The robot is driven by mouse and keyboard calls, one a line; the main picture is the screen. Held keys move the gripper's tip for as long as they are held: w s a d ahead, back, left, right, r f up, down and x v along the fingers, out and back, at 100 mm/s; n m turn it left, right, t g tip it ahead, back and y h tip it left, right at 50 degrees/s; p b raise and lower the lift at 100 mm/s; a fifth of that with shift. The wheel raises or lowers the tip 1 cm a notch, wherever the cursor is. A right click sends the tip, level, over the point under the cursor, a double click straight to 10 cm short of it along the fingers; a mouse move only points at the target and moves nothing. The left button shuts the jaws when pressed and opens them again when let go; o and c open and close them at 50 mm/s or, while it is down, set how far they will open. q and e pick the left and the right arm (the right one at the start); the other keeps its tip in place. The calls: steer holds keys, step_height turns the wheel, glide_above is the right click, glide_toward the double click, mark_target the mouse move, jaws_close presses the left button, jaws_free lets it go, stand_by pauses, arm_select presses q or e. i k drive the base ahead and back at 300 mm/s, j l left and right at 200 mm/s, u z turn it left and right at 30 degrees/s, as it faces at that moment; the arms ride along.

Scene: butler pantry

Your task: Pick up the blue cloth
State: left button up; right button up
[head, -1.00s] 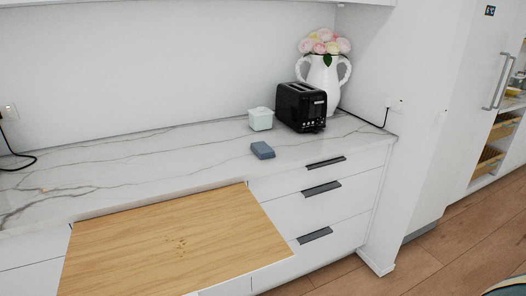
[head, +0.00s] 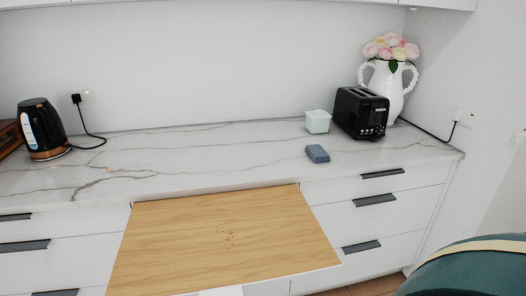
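The blue cloth (head: 317,153) is a small folded blue-grey block. It lies on the marble counter (head: 230,169), near its front edge and in front of the mint container and the toaster. Nothing touches it. Neither of my grippers shows in the head view.
A black toaster (head: 361,112), a mint container (head: 317,121) and a white vase of flowers (head: 394,88) stand behind the cloth. A black kettle (head: 42,130) is at the left. A wooden board (head: 222,240) juts out below the counter. A teal rounded object (head: 470,270) fills the lower right corner.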

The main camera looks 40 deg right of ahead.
mark_target(317, 152)
steer(key=l+u, duration=0.35)
steer(key=k+l+u, duration=0.1)
steer(key=l+u, duration=0.25)
steer(key=k+l+u, duration=0.1)
steer(key=u, duration=0.25)
steer(key=k+l+u, duration=0.25)
steer(key=l, duration=0.25)
steer(key=k+l+u, duration=0.4)
steer(key=k+l, duration=0.7)
steer(key=l, duration=0.1)
